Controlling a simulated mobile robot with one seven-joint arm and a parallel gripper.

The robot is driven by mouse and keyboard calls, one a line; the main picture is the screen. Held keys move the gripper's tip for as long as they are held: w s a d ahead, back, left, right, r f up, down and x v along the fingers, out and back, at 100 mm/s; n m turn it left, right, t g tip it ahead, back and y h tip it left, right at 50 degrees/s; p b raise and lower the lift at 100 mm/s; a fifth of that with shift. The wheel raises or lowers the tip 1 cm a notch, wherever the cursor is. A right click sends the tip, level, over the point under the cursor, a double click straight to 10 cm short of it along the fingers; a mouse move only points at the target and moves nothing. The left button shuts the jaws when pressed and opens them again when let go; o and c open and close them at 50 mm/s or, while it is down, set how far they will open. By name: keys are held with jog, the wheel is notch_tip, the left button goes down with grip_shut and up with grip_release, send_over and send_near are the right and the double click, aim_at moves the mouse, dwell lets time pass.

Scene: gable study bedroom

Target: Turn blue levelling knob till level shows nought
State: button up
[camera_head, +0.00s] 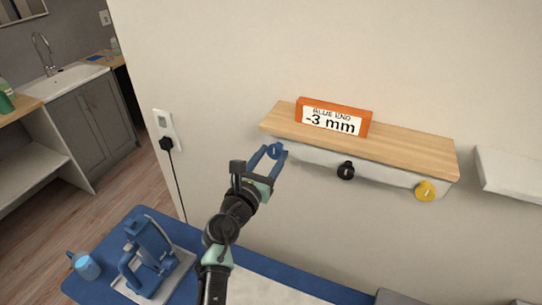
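A wooden shelf (400,145) on a white bracket is fixed to the wall. A black knob (346,170) is in the middle and a yellow knob (425,191) at the right end. My gripper (268,153) reaches up to the blue knob, its two blue fingers apart on either side of it. I cannot tell whether the fingers touch the knob.
Below is a blue surface (315,288) with a blue machine (148,254) on a tray and a blue mug (85,265). A wall socket (165,130) with a black plug and cable is left of the arm. A white ledge (508,172) is at the right.

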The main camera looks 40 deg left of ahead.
grip_shut()
jog(key=shift+m, duration=0.3)
